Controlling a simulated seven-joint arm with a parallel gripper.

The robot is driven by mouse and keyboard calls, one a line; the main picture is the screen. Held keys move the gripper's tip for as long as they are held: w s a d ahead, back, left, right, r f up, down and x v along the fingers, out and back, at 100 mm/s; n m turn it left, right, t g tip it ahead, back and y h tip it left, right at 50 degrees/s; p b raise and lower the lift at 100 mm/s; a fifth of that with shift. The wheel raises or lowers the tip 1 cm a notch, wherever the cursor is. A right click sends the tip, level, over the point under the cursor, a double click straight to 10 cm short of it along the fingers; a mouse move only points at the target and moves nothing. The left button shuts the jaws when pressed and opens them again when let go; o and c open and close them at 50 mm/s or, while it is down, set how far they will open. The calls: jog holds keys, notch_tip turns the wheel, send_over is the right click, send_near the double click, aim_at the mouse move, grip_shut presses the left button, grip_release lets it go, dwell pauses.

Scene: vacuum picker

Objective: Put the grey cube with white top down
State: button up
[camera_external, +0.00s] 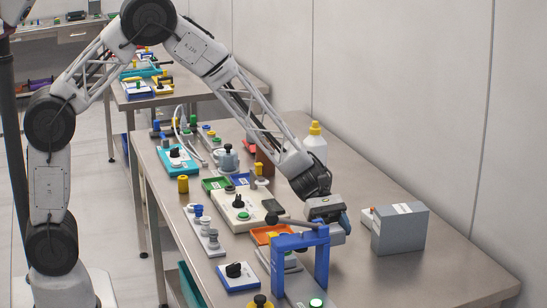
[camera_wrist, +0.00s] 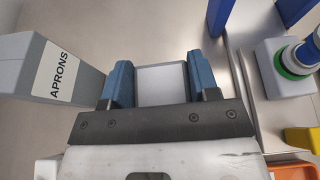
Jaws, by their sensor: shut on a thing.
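The grey cube with white top (camera_wrist: 162,82) is between the two blue fingers of my gripper (camera_wrist: 162,86) in the wrist view, its pale top facing the camera. In the external view my gripper (camera_external: 342,222) is over the right part of the table, and a grey part of the cube (camera_external: 338,236) shows at the fingers. The gripper is shut on the cube. I cannot tell whether the cube's underside touches the table, as it is hidden.
A grey box (camera_external: 398,232), labelled APRONS in the wrist view (camera_wrist: 45,72), stands right of my gripper. A blue arch (camera_external: 321,262) stands close in front. An orange tray (camera_external: 268,234) and several devices lie left. The table's right front part (camera_external: 440,275) is clear.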

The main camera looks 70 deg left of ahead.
aim_at(335, 244)
jog(key=shift+f, duration=1.85)
jog(key=shift+f, duration=0.15)
jog(key=o, duration=0.9)
jog(key=shift+v, duration=6.05)
